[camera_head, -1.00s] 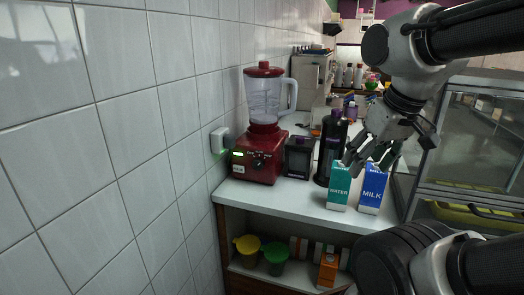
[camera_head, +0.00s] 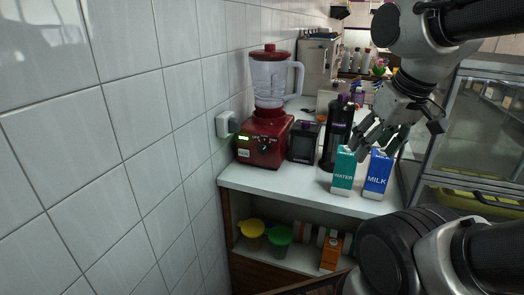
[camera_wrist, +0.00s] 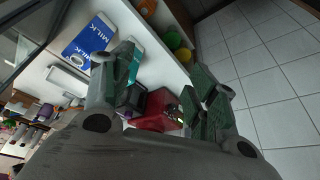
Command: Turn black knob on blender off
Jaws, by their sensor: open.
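The red blender (camera_head: 264,138) stands at the left end of the white counter, close to the tiled wall. Its clear jug with a red lid sits on the base. The black knob (camera_head: 263,146) is on the front of the base, beside a lit green display. My gripper (camera_head: 372,140) is above the counter to the right of the blender, over the cartons, well apart from the knob. In the wrist view my gripper (camera_wrist: 168,92) has its fingers spread and empty, with the red blender base (camera_wrist: 158,112) seen between them; the knob is hard to make out there.
A black box (camera_head: 303,142) and a dark bottle (camera_head: 335,135) stand right of the blender. A glass case (camera_head: 470,140) is at the right. The wall outlet (camera_head: 226,124) is left.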

